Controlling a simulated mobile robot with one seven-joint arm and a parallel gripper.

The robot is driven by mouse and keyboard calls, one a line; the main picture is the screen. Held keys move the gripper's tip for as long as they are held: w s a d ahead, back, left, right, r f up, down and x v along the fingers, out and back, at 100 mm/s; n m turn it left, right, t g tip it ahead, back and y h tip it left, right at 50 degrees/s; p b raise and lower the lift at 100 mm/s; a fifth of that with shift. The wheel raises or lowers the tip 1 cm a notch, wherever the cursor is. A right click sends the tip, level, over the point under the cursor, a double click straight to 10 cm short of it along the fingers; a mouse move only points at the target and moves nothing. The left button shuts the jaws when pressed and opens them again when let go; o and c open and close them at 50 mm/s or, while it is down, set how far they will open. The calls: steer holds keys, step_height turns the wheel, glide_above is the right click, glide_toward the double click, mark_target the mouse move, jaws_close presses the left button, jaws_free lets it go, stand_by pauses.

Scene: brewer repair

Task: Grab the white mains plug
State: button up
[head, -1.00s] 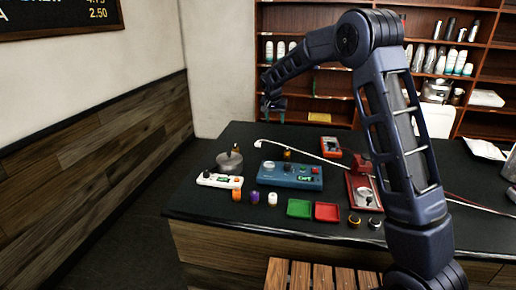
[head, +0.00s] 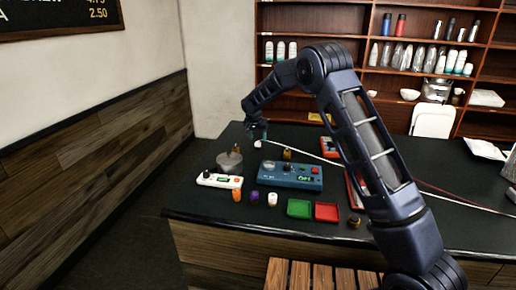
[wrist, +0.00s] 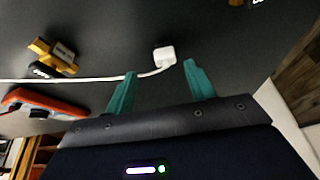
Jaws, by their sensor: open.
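The white mains plug (wrist: 164,56) lies on the dark counter in the wrist view, with its white cable (wrist: 60,80) running off to the left. In the head view the plug (head: 258,144) is a small white shape just below my gripper (head: 255,128). My gripper also shows in the wrist view (wrist: 160,80), with two teal fingers spread apart and nothing between them. The plug appears just beyond the fingertips, around the middle of the gap. I cannot tell the exact height of the fingers above it.
A blue device (head: 291,175), a white power strip (head: 219,180), a grey round pan (head: 229,160), a green tray (head: 299,208) and a red tray (head: 327,212) stand nearer the counter's front. An orange-red meter (wrist: 45,102) lies left of the plug. Shelves (head: 330,95) stand behind.

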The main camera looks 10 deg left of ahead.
mark_target(258, 143)
steer(key=shift+a+x, duration=0.15)
steer(key=shift+x, duration=1.1)
steer(key=shift+a+x, duration=0.2)
steer(key=shift+x, duration=1.1)
steer(key=c, duration=1.1)
steer(key=shift+o, duration=0.2)
steer(key=shift+r, duration=0.15)
